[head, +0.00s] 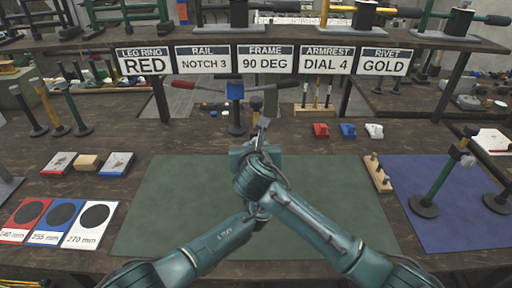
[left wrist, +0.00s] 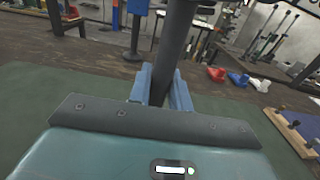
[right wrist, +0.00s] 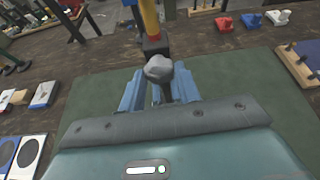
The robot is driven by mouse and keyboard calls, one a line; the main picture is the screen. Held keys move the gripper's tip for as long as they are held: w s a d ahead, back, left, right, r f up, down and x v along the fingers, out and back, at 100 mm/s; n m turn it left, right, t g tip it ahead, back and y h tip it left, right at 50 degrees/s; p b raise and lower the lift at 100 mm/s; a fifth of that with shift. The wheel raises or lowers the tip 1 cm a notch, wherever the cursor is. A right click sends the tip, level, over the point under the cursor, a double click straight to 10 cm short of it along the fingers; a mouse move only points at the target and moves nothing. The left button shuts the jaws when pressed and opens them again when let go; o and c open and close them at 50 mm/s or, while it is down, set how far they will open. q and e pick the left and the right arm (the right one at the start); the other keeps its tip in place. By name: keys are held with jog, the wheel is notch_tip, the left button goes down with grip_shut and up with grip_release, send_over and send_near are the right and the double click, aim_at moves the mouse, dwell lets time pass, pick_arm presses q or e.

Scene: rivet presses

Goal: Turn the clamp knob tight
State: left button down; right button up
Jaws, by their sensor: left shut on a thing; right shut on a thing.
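In the right wrist view, a grey rounded clamp knob (right wrist: 158,68) sits between the fingers of my right gripper (right wrist: 158,92), which is shut on it. A post with yellow, red and black parts (right wrist: 150,22) rises just behind the knob. In the left wrist view, my left gripper (left wrist: 160,88) is shut on a dark upright post (left wrist: 178,40), which leans slightly in the picture. In the head view both arms meet over the green mat (head: 165,215). My wrists hide most of the held parts there, and the knob's tightness cannot be seen.
A stand with a blue block (head: 234,91) and red bar stands behind my grippers. Red, blue and white small parts (head: 348,131) lie at back right. A pegged wooden block (head: 378,173) and a blue mat (head: 440,225) are right. Disc cards (head: 60,214) lie left.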

pick_arm(q)
jog(key=shift+r, duration=0.1)
pick_arm(e)
jog(key=shift+d+m+t+y, duration=0.15)
jog(key=shift+m+y, duration=0.85)
jog(key=shift+m, duration=0.5)
jog(key=shift+d+m+t+y, duration=0.15)
jog(key=shift+m+y, duration=0.85)
jog(key=shift+m, duration=0.5)
jog(key=o, duration=1)
jog(key=v, duration=1.2)
